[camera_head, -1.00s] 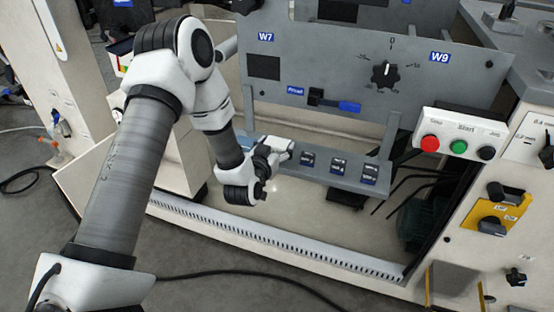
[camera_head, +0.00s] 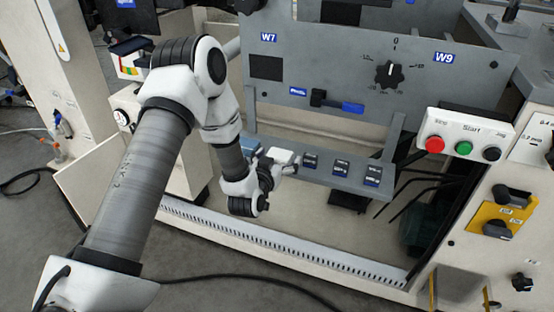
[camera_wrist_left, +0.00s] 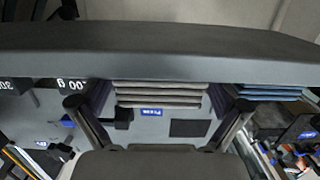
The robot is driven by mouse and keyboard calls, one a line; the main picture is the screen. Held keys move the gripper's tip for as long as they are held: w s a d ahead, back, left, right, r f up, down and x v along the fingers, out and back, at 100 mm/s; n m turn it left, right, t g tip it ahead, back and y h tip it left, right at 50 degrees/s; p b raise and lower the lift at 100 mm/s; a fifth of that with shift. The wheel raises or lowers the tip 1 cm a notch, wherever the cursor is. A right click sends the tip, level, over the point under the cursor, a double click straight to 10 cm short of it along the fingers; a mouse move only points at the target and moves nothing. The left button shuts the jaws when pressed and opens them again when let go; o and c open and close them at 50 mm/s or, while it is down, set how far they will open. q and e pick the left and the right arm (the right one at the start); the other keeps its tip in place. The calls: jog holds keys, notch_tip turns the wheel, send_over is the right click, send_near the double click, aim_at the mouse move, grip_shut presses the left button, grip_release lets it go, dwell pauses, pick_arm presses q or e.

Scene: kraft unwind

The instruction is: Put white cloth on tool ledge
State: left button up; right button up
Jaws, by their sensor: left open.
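The white cloth (camera_head: 283,156) lies at the left end of the grey tool ledge (camera_head: 329,177) in the head view. In the left wrist view, which is upside down, it is a pale folded stack (camera_wrist_left: 160,96) resting on the ledge (camera_wrist_left: 160,50). My left gripper (camera_head: 272,168) is at the ledge's left end, right beside the cloth. Its fingers (camera_wrist_left: 158,106) are spread, one on each side of the stack, in the left wrist view. Whether they touch it I cannot tell. My right gripper is not in view.
Dark labelled weights (camera_head: 342,168) stand on the ledge to the right of the cloth. A blue folded stack (camera_wrist_left: 272,92) is near one finger. A grey panel with a knob (camera_head: 390,74) rises behind. A button box (camera_head: 464,136) is at the right.

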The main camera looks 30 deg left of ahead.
pick_arm(q)
jog(key=p+v, duration=0.2)
jog(key=v, duration=0.9)
jog(key=s+d+f+m+g+h, duration=0.1)
jog(key=s+d+f+g, duration=0.3)
jog(key=f, duration=0.3)
jog(key=s+d+f+g+h, duration=0.2)
jog(key=s+d+f+g, duration=0.15)
jog(key=s+f, duration=0.35)
jog(key=s+d+f+m+g+h, duration=0.1)
jog(key=s+d+f+g, duration=0.1)
jog(key=s+f+g, duration=0.4)
jog(key=s+d+f+g, duration=0.2)
jog(key=s+f, duration=0.1)
jog(key=s, duration=0.5)
jog(key=shift+s+f, duration=0.25)
jog(key=shift+f, duration=0.15)
